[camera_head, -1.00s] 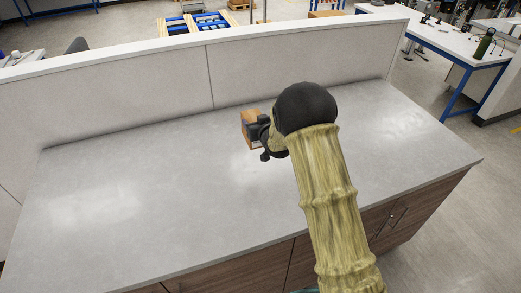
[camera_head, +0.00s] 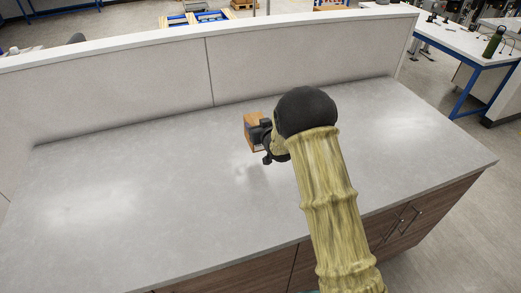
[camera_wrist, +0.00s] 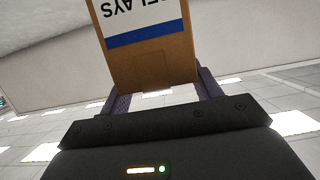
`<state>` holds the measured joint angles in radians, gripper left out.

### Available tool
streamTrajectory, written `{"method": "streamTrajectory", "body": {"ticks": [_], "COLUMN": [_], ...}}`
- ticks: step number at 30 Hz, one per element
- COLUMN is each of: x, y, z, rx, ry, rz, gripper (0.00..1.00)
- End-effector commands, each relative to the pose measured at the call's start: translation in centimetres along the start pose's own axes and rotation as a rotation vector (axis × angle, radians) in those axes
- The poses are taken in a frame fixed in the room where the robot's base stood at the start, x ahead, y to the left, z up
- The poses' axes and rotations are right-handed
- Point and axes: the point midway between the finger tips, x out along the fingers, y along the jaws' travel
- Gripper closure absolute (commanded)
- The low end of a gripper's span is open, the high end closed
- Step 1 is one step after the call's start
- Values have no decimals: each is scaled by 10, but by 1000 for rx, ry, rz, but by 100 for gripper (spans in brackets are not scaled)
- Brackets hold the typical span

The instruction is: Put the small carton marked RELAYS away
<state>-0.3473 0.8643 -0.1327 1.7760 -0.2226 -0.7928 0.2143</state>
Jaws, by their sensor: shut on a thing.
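The small brown carton (camera_head: 252,133) is in my gripper (camera_head: 262,141), over the back middle of the grey counter (camera_head: 120,200). In the wrist view the carton (camera_wrist: 150,62) shows a white label with a blue band and upside-down lettering that reads partly as RELAYS. The fingers of my gripper (camera_wrist: 160,95) stand on both sides of the carton and are shut on it. The carton appears to be held above the counter, though its exact height is hard to tell. My arm hides part of the counter.
The counter top is otherwise clear. A pale low wall (camera_head: 280,65) runs along its back edge. Brown cabinet doors (camera_head: 400,222) are below the front edge. A white table with blue legs (camera_head: 465,45) stands beyond at the right.

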Motion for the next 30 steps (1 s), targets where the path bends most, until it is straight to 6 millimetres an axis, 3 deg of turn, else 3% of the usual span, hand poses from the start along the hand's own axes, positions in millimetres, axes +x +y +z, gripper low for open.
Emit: {"method": "streamTrajectory", "body": {"ticks": [9,23,30], "x": [12,16,23], "y": [1,-5,-1], "z": [42,51,75], "rx": [-1,-2,-1], "ry": [-3,0,-3], "rz": [2,-7,-2], "gripper": [82,82,82]}}
